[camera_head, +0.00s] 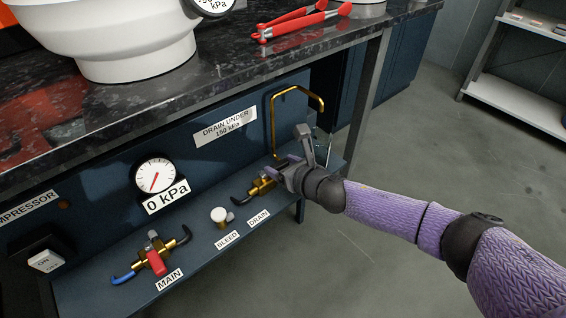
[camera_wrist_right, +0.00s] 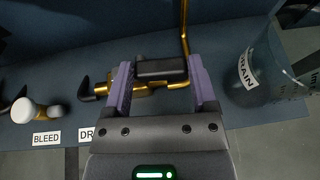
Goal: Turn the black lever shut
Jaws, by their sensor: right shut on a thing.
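The black lever (camera_wrist_right: 162,68) shows in the right wrist view between the purple fingers of my right gripper (camera_wrist_right: 161,87), which is shut on it. It lies across the gap, over the brass body of the drain valve (camera_wrist_right: 148,91), roughly in line with it. In the head view my right gripper (camera_head: 283,176) is at the drain valve (camera_head: 260,187), above the DRAIN label (camera_head: 258,218), and hides most of the lever. A black hooked end (camera_head: 240,200) sticks out left of the valve. My left gripper is not in view.
A bent brass pipe (camera_head: 274,118) rises behind the valve. A clear bucket (camera_wrist_right: 262,95) labelled DRAIN stands to its right. The white bleed knob (camera_head: 218,214) and red-levered main valve (camera_head: 156,262) sit left. The gauge (camera_head: 155,176) reads 0 kPa. The countertop (camera_head: 100,110) overhangs the shelf.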

